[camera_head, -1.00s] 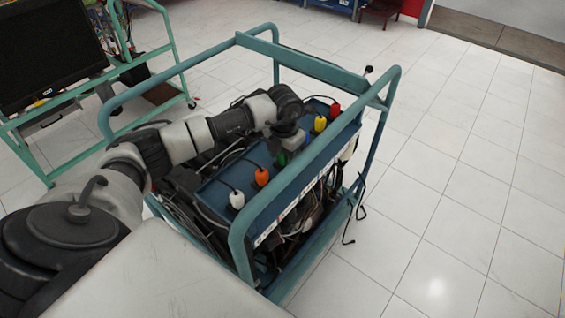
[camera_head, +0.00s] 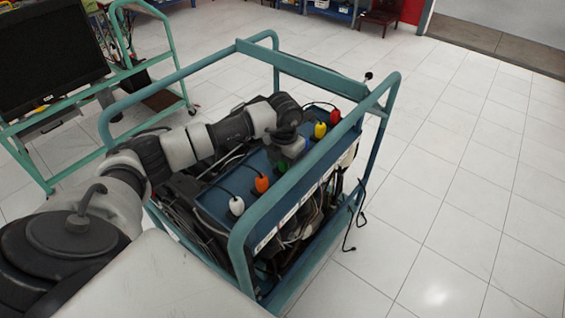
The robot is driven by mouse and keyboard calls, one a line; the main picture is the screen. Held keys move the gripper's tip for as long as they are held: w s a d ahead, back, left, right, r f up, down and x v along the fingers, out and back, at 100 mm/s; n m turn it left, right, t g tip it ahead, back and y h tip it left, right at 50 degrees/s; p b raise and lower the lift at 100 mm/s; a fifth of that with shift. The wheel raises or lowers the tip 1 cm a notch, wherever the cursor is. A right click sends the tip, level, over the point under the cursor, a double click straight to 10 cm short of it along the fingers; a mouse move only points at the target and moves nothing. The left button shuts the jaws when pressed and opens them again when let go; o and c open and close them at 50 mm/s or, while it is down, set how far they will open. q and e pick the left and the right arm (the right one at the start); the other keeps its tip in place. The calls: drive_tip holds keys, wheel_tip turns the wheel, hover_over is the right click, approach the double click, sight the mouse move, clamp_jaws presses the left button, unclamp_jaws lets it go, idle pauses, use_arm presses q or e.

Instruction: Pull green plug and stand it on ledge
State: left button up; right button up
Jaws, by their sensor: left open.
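The green plug (camera_head: 281,167) sits in the row of plugs on the blue ledge (camera_head: 214,197) of the engine trainer. It is partly hidden beneath my left gripper. My left gripper (camera_head: 289,150) points down just above and behind the green plug, its jaws open. Its fingertips are small and dark, so I cannot tell whether they touch the plug. My right gripper is not in view.
A white plug (camera_head: 236,205) and an orange plug (camera_head: 261,184) stand nearer me; a yellow plug (camera_head: 320,130) and a red plug (camera_head: 335,116) stand farther along. The teal tube frame (camera_head: 290,190) surrounds the trainer, with one bar running close beside the plugs.

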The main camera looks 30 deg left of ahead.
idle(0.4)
use_arm(q)
clamp_jaws()
drive_tip(key=shift+r, duration=0.15)
drive_tip(key=shift+r+p, duration=1.85)
drive_tip(key=shift+r, duration=1)
